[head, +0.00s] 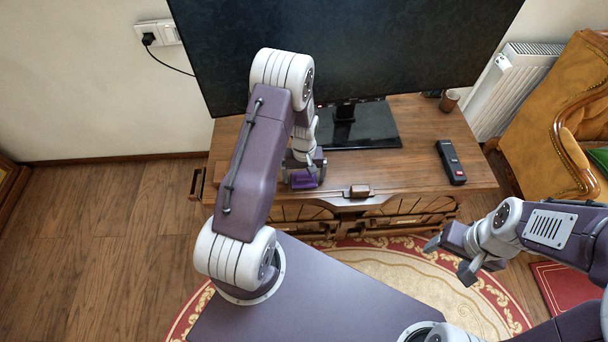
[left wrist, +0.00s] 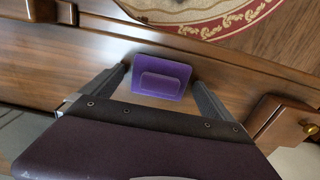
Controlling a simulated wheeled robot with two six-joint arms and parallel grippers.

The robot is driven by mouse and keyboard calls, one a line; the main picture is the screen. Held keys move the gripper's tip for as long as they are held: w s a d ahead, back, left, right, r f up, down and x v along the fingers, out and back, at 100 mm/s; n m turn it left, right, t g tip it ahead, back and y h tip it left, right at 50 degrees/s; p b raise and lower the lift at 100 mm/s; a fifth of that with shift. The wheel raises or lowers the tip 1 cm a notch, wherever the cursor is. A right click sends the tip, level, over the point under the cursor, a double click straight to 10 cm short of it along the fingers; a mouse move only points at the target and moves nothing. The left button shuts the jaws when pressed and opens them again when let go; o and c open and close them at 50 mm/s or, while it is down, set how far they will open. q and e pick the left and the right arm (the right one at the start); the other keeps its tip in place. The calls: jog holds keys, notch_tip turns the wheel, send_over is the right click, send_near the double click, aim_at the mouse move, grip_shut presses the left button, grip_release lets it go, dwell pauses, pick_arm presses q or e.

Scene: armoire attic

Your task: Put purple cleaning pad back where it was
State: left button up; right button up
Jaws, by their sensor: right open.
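The purple cleaning pad (head: 303,181) is at the front left of the wooden TV stand (head: 420,125), below the screen. It is a flat purple block with a raised grip, clear in the left wrist view (left wrist: 162,78). I cannot tell whether the pad touches the stand top. My right gripper (head: 453,258) is open and empty, in front of the stand at the right, above the rug.
A large television (head: 340,50) stands on a black base (head: 360,128) behind the pad. A remote (head: 451,162) lies at the stand's right, with a brown cup (head: 449,100) behind. A leather armchair (head: 560,120) is at the right. The stand top between pad and remote is mostly clear.

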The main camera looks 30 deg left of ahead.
aim_at(304, 176)
pick_arm(q)
jog(key=shift+r, duration=0.35)
notch_tip(304, 176, up, 12)
jog(key=p, duration=0.3)
jog(key=s+d+r+m, duration=0.3)
jog(key=s, duration=0.3)
jog(key=s+d+r+m+t, duration=0.1)
jog(key=s+d+r+m, duration=0.2)
jog(key=s, duration=0.3)
jog(key=shift+s+d+r, duration=0.3)
jog(key=shift+d+r, duration=0.3)
jog(key=shift+d, duration=0.1)
notch_tip(304, 176, up, 10)
jog(key=p, duration=0.9)
jog(key=shift+p, duration=0.3)
